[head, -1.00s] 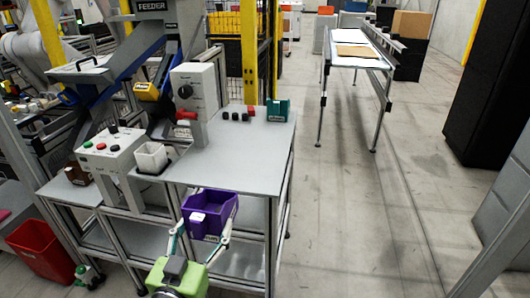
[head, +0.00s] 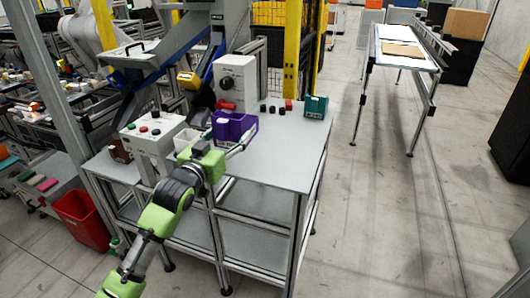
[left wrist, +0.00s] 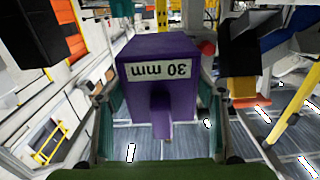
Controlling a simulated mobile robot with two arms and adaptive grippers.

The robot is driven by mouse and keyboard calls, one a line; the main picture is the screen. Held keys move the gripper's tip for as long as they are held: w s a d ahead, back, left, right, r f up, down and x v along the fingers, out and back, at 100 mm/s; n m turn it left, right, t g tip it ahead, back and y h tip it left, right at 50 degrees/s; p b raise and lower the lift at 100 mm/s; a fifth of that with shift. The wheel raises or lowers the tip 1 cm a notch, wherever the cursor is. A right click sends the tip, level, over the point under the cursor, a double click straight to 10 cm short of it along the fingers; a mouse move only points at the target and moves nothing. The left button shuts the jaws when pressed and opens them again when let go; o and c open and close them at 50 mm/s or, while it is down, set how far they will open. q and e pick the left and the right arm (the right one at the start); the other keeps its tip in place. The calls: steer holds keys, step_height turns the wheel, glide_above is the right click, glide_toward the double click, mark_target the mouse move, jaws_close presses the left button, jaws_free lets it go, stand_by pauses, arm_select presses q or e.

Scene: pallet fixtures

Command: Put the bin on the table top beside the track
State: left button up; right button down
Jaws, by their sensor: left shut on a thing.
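The purple bin (head: 232,128) is held by my left gripper (head: 226,143) over the grey table top (head: 275,160), near its left part. Whether the bin touches the top I cannot tell. In the left wrist view the bin (left wrist: 158,85) fills the space between the two fingers of my gripper (left wrist: 160,95). Its "30 mm" label shows upside down. My right gripper is not in view.
A grey control box (head: 235,80) stands behind the bin. A green bin (head: 316,107) sits at the back right corner. The table's right and front parts are clear.

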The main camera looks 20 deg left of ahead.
arm_select(q)
steer(key=w+d, duration=0.1)
steer(key=w+f, duration=0.1)
steer(key=w+d, duration=0.1)
steer(key=w, duration=0.1)
steer(key=shift+d+f, duration=0.3)
steer(key=shift+f, duration=0.05)
steer(key=w+f, duration=0.1)
steer(key=w+d+f, duration=0.1)
steer(key=f, duration=0.1)
steer(key=w+d+f, duration=0.1)
steer(key=f, duration=0.1)
steer(key=shift+w+d+f, duration=0.15)
steer(key=shift+w, duration=0.25)
steer(key=shift+w+d+f, duration=0.25)
steer(key=shift+w+f, duration=0.05)
steer(key=shift+f, duration=0.2)
steer(key=shift+f+p, duration=0.5)
steer(key=shift+f, duration=1.05)
steer(key=shift+f, duration=0.1)
steer(key=o, duration=1.3)
